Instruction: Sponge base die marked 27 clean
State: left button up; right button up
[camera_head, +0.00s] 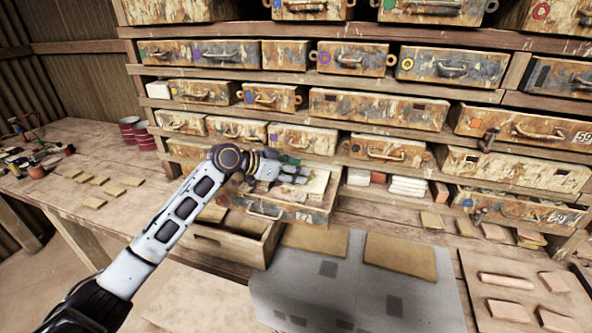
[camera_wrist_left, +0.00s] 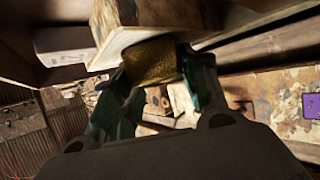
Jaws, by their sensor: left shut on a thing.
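My left gripper (camera_head: 292,172) reaches in from the left to the shelf, just above a pulled-out, paint-worn metal die box (camera_head: 305,214) with a handle. In the left wrist view its green fingers (camera_wrist_left: 158,88) are shut on a yellow-brown sponge (camera_wrist_left: 152,60). The sponge is close under a pale block-like surface (camera_wrist_left: 155,32); I cannot tell whether they touch. No number 27 is legible, so I cannot tell which die is marked 27. My right gripper is not in view.
Worn die boxes (camera_head: 378,108) fill the shelves behind. A wooden drawer (camera_head: 233,243) stands open below my gripper. A grey sheet (camera_head: 345,290) with tan boards (camera_head: 400,257) lies in front. Red pots (camera_head: 145,139) and small tiles (camera_head: 93,202) are on the left bench.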

aim_at(292, 187)
pick_arm(q)
jog(key=shift+s+f, duration=0.15)
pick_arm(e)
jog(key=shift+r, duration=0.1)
pick_arm(q)
jog(key=shift+s+a+p, duration=0.2)
jog(key=shift+s+p, duration=0.15)
jog(key=shift+s, duration=0.35)
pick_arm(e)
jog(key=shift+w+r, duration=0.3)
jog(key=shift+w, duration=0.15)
pick_arm(q)
jog(key=shift+s+a, duration=0.3)
jog(key=shift+s, duration=0.5)
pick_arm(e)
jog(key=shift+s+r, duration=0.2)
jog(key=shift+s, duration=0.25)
pick_arm(q)
jog(key=shift+s, duration=0.1)
